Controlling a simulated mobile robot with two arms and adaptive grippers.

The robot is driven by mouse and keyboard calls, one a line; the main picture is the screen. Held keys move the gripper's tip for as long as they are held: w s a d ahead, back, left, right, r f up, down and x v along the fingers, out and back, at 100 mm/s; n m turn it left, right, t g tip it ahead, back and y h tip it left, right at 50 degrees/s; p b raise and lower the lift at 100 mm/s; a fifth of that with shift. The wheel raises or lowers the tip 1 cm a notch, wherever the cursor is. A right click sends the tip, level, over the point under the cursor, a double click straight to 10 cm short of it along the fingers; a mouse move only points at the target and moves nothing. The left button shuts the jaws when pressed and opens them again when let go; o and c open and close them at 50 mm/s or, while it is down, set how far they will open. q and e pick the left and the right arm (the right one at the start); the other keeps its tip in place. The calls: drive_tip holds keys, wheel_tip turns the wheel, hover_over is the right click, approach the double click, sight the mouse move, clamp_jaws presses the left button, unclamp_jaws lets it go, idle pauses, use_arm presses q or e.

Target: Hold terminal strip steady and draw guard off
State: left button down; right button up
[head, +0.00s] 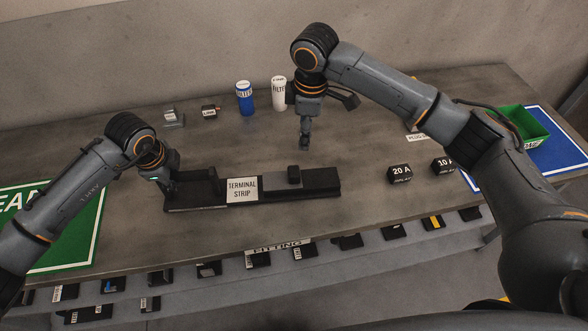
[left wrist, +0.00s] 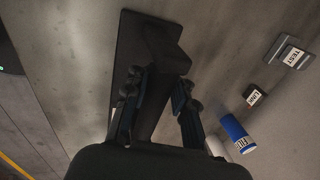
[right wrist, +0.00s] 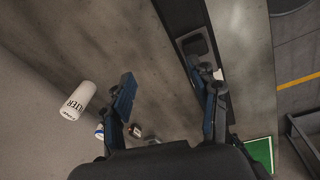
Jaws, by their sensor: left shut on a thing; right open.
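The terminal strip (head: 243,190) is a long dark bar with a white label, lying on the grey table. Its left end shows in the left wrist view as a dark plate (left wrist: 128,50) with a raised bar. My left gripper (head: 170,183) is shut on the bar at that end; its fingers (left wrist: 157,108) lie either side of it. The guard (head: 318,181) appears to be the cover on the strip's right part, with a small black knob (head: 293,174). The knob also shows in the right wrist view (right wrist: 194,45). My right gripper (head: 305,143) is open and empty, above and behind the knob.
A blue filter (head: 245,100) and a white filter (head: 279,95) stand behind. Blocks marked 20 A (head: 401,174) and 10 A (head: 441,164) sit to the right. A green bin (head: 523,127) stands on a blue mat (head: 560,155). A green mat (head: 75,235) lies left.

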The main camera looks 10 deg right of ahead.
sight(295, 170)
drive_tip(key=s+a+n+g, duration=0.1)
drive_tip(key=s+a+n, duration=0.1)
drive_tip(key=s+a, duration=0.15)
wheel_tip(295, 170, down, 10)
drive_tip(key=shift+s+d+f, duration=0.1)
drive_tip(key=shift+s+f, duration=0.05)
idle(0.4)
drive_tip(key=shift+d, duration=0.1)
clamp_jaws()
